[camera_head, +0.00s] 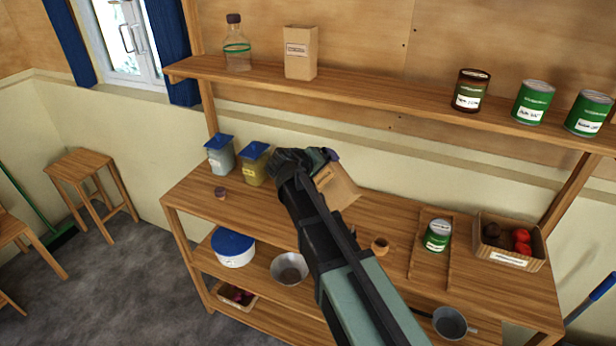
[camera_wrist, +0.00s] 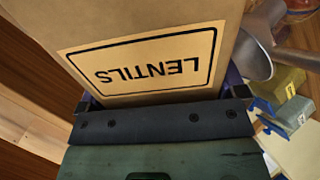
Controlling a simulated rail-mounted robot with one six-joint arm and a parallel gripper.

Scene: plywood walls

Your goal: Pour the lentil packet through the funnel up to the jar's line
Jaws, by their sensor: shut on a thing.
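My gripper (camera_head: 312,163) is shut on the brown paper lentil packet (camera_head: 338,188) and holds it tilted above the workbench. In the wrist view the packet's LENTILS label (camera_wrist: 145,66) appears upside down between the jaws, and the packet's mouth is out of frame. A grey metal piece (camera_wrist: 256,48), which looks like the funnel, is beside the packet at the upper right. Behind it is part of a round clear vessel with orange-brown contents (camera_wrist: 302,8); I cannot tell whether this is the jar. No line is visible, and my arm hides that area in the head view.
Two blue-topped containers, one grey (camera_head: 220,158) and one yellow (camera_head: 254,166), stand left of my gripper. A small wooden cup (camera_head: 380,246), a tray with a green can (camera_head: 437,236) and a crate (camera_head: 509,257) are to the right. The upper shelf (camera_head: 390,96) runs behind.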

